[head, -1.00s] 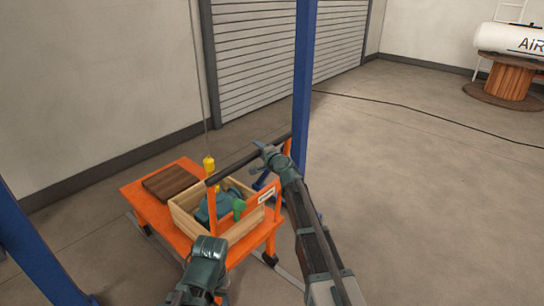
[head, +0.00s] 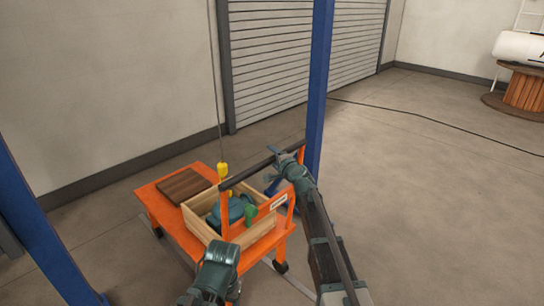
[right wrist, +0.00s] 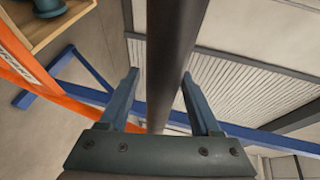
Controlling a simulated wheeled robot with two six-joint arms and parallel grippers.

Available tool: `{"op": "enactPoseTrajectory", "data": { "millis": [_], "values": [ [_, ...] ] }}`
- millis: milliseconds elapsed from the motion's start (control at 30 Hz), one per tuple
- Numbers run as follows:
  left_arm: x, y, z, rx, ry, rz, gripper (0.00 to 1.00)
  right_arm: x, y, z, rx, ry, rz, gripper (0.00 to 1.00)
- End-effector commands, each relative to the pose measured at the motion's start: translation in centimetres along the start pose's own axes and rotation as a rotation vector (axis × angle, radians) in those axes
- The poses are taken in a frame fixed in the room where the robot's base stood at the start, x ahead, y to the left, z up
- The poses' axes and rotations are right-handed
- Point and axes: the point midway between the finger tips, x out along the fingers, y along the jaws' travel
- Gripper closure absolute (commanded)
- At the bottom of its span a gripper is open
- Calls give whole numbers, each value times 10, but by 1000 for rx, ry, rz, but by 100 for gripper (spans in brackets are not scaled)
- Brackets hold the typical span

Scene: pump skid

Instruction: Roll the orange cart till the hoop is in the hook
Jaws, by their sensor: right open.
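The orange cart (head: 163,212) stands on the floor left of centre in the head view, with a black push bar (head: 245,174) on orange uprights. It carries a wooden crate (head: 250,234) holding a teal pump (head: 232,212) with a green part. A yellow hook (head: 222,170) hangs on a cable close to the bar's left end. A small yellow piece below it may be the hoop; I cannot tell. My right gripper (head: 287,160) is open at the bar's right part. In the right wrist view, the bar (right wrist: 172,60) runs between its open fingers (right wrist: 158,80). My left gripper (head: 220,258) is before the crate; its jaws are unclear.
A brown board (head: 187,186) lies on the cart's left end. A blue post (head: 318,90) stands just behind the bar's right end, another (head: 45,225) at the left. A black cable (head: 430,120) crosses the floor. Floor at right is mostly clear.

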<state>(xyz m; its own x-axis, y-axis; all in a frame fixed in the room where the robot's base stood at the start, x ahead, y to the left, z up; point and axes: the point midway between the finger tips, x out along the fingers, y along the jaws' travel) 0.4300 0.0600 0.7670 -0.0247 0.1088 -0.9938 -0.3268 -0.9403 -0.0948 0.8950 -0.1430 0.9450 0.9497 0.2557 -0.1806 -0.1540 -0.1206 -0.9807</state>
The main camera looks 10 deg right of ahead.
Motion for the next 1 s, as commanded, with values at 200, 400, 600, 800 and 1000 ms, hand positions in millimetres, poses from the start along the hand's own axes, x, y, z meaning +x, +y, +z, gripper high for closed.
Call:
{"op": "enactPoseTrajectory", "data": {
  "millis": [200, 400, 600, 800, 1000],
  "values": [
    [-10, -1, 1, 0, 0, 0, 36, -50, -1, 1, 2, 2, 0, 36],
    [-17, -2, 1, 0, 0, 0, 36, -92, -1, 1, 2, 2, 0, 36],
    [-22, -2, 1, 0, 0, 0, 36, -119, 0, 1, 1, 0, 0, 36],
    [-23, -2, 1, 0, 0, 0, 36, -130, 0, 0, 1, 0, 0, 36],
    [-23, -2, 1, 0, 0, 0, 36, -130, 0, 0, 1, 0, 0, 36]
  ]
}}
